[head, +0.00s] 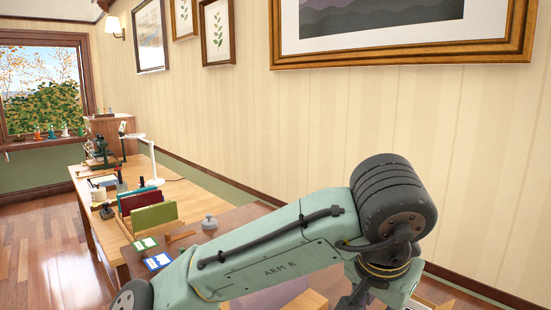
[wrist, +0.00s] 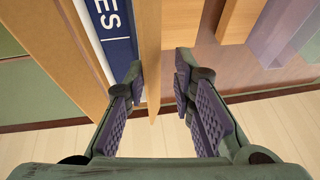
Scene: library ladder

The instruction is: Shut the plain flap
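In the wrist view my gripper (wrist: 157,92) is open, with its dark ridged finger pads spread apart. The edge of a plain wooden board (wrist: 150,60) lies between the fingers, nearer the left one, and I cannot tell whether either touches it. It may be the plain flap, but the frames do not settle this. Left of it is a blue plate (wrist: 112,30) with white letters ending in "ES", beside a wooden strip (wrist: 65,50). In the head view my arm covers this area, and my fingertips are hidden.
A long wooden table (head: 88,205) runs along the wall, with green and red upright books (head: 155,217), a white lamp (head: 140,150) and labelled cards (head: 158,261). Wooden blocks (wrist: 238,20) stand right of the board in the wrist view. Open floor (head: 45,260) lies at left.

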